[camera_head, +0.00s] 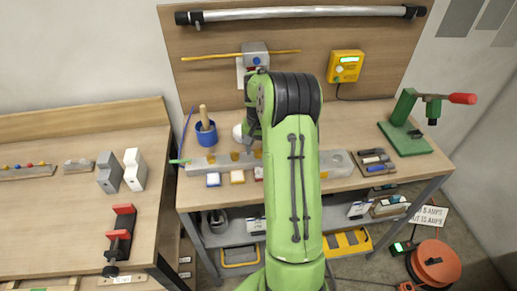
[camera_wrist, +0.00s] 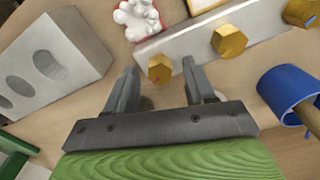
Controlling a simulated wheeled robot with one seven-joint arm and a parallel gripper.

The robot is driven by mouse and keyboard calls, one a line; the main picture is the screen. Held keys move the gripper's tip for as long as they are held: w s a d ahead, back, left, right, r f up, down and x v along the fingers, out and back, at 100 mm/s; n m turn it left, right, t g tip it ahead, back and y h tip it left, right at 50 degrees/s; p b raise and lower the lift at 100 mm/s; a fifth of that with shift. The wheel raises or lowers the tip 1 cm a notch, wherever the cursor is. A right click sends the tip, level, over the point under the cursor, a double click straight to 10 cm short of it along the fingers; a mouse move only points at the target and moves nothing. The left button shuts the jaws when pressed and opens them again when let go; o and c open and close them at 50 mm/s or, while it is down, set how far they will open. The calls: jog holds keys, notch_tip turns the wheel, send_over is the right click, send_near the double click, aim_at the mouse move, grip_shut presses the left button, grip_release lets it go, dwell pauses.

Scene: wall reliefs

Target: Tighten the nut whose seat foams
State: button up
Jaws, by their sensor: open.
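In the wrist view my gripper (camera_wrist: 159,67) is open and empty. A brass hex nut (camera_wrist: 160,69) shows between its fingertips, with gaps at both sides; I cannot tell whether the tips are level with it. This nut is at the left end of a grey bar (camera_wrist: 190,45). A second brass nut (camera_wrist: 228,41) and a third (camera_wrist: 299,12) follow to the right. White bubbly foam (camera_wrist: 138,18) with red showing through lies just beyond the bar, nearest the left nut. In the head view my arm hides the gripper and part of the bar (camera_head: 195,169).
A blue cup (camera_wrist: 287,88) with a wooden handle stands right of my gripper. A grey block with holes (camera_wrist: 70,40) stands left. In the head view, a green press (camera_head: 405,135) and a dark tray (camera_head: 374,161) are right on the bench.

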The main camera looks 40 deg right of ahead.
grip_shut()
jog(key=shift+m, duration=0.4)
jog(key=m, duration=0.5)
jog(key=shift+m, duration=0.4)
jog(key=m, duration=0.5)
jog(key=shift+r+b, duration=0.1)
jog(key=shift+b, duration=0.25)
jog(key=shift+m, duration=0.3)
grip_release()
jog(key=shift+s, duration=0.1)
